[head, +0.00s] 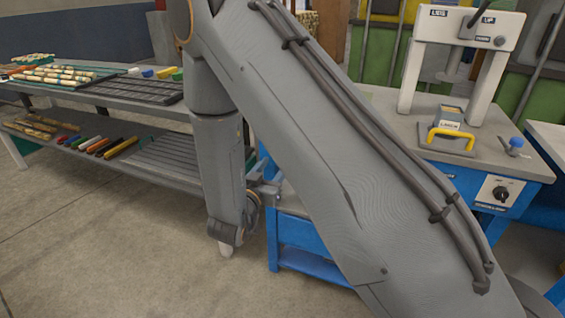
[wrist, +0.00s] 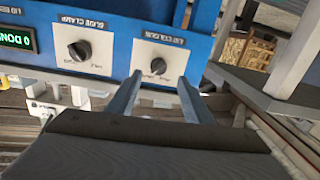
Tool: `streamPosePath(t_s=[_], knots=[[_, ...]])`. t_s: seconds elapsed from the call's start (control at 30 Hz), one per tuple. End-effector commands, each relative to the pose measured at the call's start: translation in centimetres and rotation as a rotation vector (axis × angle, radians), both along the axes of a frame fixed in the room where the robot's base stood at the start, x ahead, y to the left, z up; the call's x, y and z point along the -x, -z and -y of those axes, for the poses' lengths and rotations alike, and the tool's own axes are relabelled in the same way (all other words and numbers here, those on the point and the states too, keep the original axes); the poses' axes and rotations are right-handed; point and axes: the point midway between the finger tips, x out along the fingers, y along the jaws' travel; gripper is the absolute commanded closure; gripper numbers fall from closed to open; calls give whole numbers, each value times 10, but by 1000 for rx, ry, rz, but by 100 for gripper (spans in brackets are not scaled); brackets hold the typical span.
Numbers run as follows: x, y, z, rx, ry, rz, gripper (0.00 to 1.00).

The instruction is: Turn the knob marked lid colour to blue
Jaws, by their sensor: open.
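In the wrist view two black knobs sit on white plates on a blue panel. The right knob (wrist: 158,66) appears just beyond and between my fingertips. The left knob (wrist: 79,50) is off to the side. Their labels appear upside down and too small to read surely, so I cannot tell which is marked lid colour. My gripper (wrist: 158,92) is open with nothing between its fingers, and I see no contact with a knob. In the head view my gripper (head: 266,189) is by the left side of the blue bench, partly hidden by my arm.
A green display (wrist: 16,40) is left of the knobs. A grey ledge (wrist: 268,95) runs along the right in the wrist view. In the head view another black knob (head: 500,193) is on the blue bench front, below a yellow handle (head: 451,137). A shelf rack (head: 95,150) stands left.

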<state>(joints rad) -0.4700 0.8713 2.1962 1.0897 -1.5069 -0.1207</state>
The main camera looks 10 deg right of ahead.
Motion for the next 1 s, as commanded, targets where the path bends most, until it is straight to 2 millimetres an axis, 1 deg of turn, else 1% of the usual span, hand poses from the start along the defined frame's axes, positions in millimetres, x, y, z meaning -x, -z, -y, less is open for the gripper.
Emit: streamPosePath(t_s=[0.07, 0.17, 0.5, 0.6, 0.77, 1.0], knots=[[0, 2, 1, 20, 9, 15, 54], [-5, 0, 6, 26, 16, 22, 54], [-46, 0, 36, 24, 15, 21, 54], [-54, 0, 42, 24, 13, 19, 54], [-60, 0, 45, 24, 12, 19, 54], [-61, 0, 46, 24, 12, 19, 54]])
